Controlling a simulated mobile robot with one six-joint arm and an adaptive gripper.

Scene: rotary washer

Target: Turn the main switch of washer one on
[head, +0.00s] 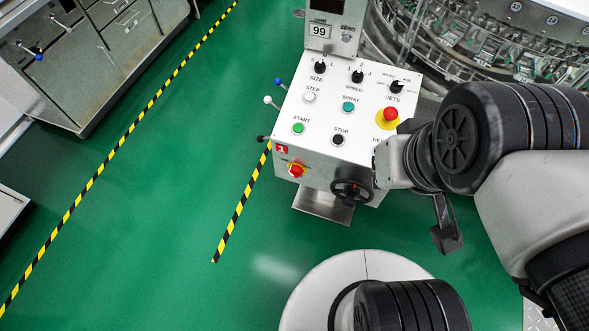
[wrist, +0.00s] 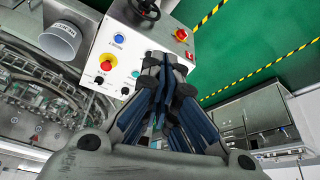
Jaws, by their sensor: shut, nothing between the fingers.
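The exact handle angle is too small to tell.
A black handwheel (head: 352,189) sticks out right of the switch. The top panel carries a red emergency stop (head: 390,114), a green start button (head: 298,128) and several knobs. Levers with ball ends (head: 268,100) stand at the left side. Green floor left of the box is clear.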

